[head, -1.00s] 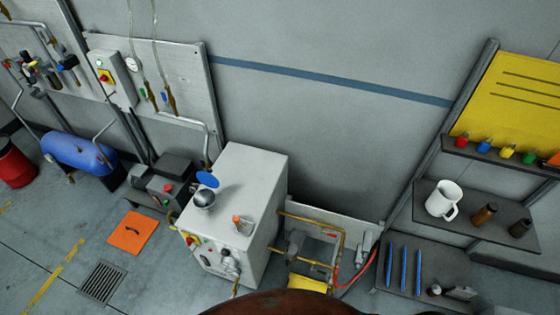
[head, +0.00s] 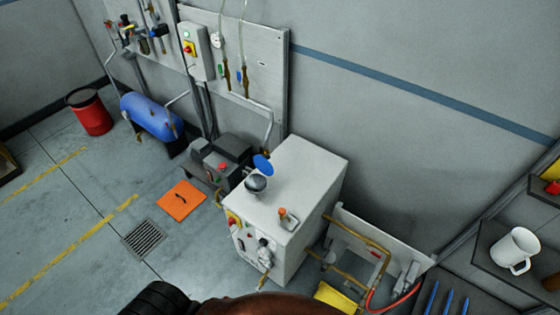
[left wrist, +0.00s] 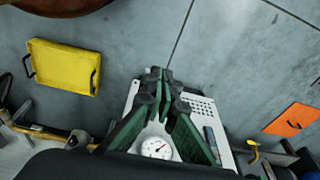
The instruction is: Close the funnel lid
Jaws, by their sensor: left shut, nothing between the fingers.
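The funnel (head: 255,183) is a small grey metal bowl on the top left of a white cabinet (head: 310,172). Its round blue lid (head: 263,165) is raised and tilted up behind the bowl, so the funnel stands open. My left gripper (left wrist: 157,78) shows in the left wrist view, with green fingers and dark tips brought together, empty. Part of a pale cabinet and a white dial gauge (left wrist: 157,148) show behind it. I cannot make out the funnel or lid in that view. My right gripper is in neither view.
An orange plate (head: 181,201) and a drain grate (head: 144,239) lie on the floor at left. A dark machine (head: 222,160) stands beside the cabinet. A yellow tray (left wrist: 63,66) lies on the floor.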

